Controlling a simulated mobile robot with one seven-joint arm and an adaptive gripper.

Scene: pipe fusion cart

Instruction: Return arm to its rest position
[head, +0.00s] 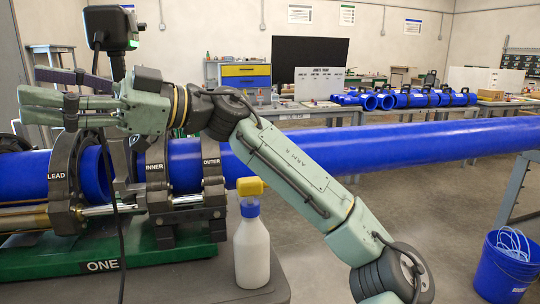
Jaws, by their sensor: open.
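My arm (295,170) reaches from the lower right up to the left, over the pipe fusion machine. My gripper (24,106) is at the far left, above the clamp marked LEAD (62,180). Its pale green fingers point left and are apart, with nothing seen between them. A black device with a cable (112,28) stands behind the gripper. Part of the machine's top is hidden behind my wrist.
A long blue pipe (400,145) runs right from clamps INNER (156,175) and OUTER (212,180). A white bottle with a yellow top (252,250) stands on the cart just below my arm. A blue bucket (505,268) is at lower right.

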